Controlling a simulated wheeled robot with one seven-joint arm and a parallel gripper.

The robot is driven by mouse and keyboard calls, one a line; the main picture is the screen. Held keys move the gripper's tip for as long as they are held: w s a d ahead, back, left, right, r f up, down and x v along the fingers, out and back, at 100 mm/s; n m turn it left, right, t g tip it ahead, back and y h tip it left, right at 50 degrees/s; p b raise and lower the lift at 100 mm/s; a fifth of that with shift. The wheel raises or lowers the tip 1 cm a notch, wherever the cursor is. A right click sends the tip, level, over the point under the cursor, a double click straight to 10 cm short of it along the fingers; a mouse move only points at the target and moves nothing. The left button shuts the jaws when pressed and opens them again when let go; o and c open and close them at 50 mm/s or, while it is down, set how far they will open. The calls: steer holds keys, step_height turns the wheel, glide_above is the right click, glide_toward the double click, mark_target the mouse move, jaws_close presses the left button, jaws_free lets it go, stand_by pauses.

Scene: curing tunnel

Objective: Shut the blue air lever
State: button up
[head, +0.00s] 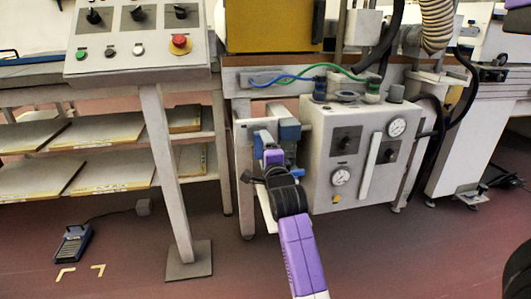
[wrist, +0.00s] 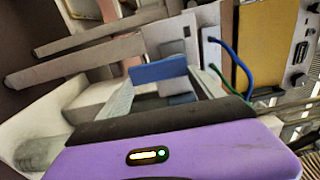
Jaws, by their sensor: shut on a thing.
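The blue air lever (head: 290,131) shows at the left side of the grey cabinet (head: 318,185) in the head view, partly hidden by my gripper. In the wrist view the blue lever (wrist: 158,69) lies crosswise at the fingertips. My gripper (head: 276,142), at the end of my purple and black arm, reaches up to the lever. In the wrist view my gripper (wrist: 163,74) has its two grey fingers on either side of the blue piece and is shut on it. The lever's pivot is hidden.
The cabinet carries gauges (head: 396,127) and dark knobs. Blue and green hoses (head: 345,73) run above it. A control panel (head: 135,38) with a red button and a shelf rack (head: 100,150) stand at left. A blue foot pedal (head: 73,244) lies on the floor.

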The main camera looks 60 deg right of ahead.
steer(key=shift+f, duration=0.1)
steer(key=o, duration=2.1)
steer(key=p+v, duration=0.1)
steer(key=v, duration=0.7)
